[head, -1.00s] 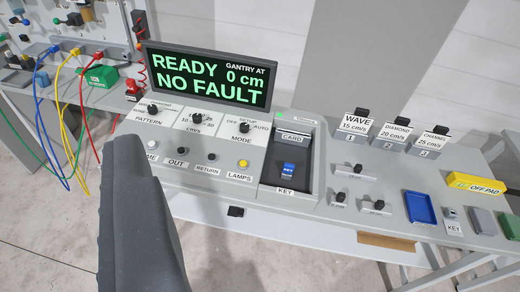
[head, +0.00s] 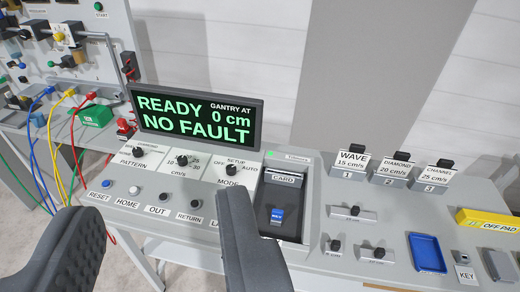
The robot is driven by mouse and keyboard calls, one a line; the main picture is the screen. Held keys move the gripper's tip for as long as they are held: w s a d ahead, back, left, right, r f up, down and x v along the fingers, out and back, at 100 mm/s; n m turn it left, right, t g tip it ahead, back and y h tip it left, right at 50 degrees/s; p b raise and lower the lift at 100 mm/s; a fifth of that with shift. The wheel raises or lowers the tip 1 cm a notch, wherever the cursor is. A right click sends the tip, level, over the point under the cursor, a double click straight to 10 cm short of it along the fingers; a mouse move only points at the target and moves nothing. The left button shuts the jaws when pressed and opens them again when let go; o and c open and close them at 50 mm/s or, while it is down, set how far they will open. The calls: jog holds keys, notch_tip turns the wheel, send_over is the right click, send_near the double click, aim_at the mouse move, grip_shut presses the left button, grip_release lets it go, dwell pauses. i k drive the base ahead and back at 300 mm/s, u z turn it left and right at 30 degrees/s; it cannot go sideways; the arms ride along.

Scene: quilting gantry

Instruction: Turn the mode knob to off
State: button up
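The mode knob (head: 232,171) is a small black knob on the sloped control panel (head: 205,176). It stands among the labels OFF on its left, SETUP above and AUTO on its right. Which label it points to is too small to tell. My gripper (head: 157,203) is open and empty, with two dark grey fingers wide apart at the bottom of the view. The right finger's tip is just below the knob in the picture and covers part of the LAMPS label. The knob appears untouched.
A display (head: 196,119) reading READY, 0 cm, NO FAULT stands behind the knobs. The speed knob (head: 182,160) and pattern knob (head: 138,151) are to the left. A card slot with a blue card (head: 277,214) lies to the right. Cables hang at the far left.

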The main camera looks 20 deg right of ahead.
aim_at(231, 170)
jog(key=z, duration=0.15)
jog(key=i, duration=1.25)
jog(key=u, duration=0.5)
